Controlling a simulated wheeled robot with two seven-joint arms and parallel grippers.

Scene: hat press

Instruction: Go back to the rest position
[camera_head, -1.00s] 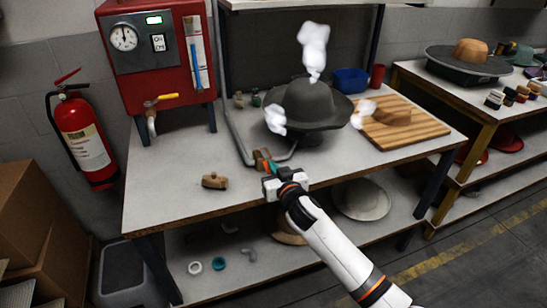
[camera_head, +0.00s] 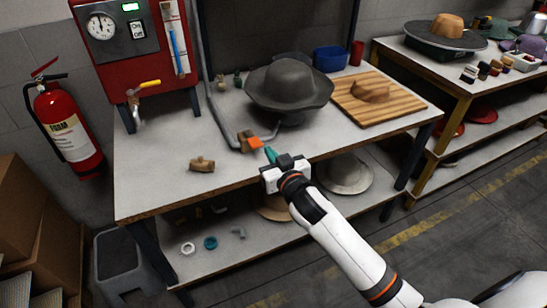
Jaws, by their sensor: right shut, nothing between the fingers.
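My right gripper (camera_head: 271,156) is shut and empty at the front edge of the workbench (camera_head: 170,160). Its fingertips are just in front of a small brown block with an orange face (camera_head: 249,142) at the end of a grey pipe, apart from it as far as I can tell. The dark grey hat (camera_head: 288,88) sits on its press behind the gripper, and no steam shows around it. My left gripper is not in view.
A red machine with a gauge (camera_head: 135,45) stands at the back left. A wooden board (camera_head: 385,108) with a brown form is right of the hat. A small wooden piece (camera_head: 202,165) lies near the front edge. A lower shelf holds hats and fittings.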

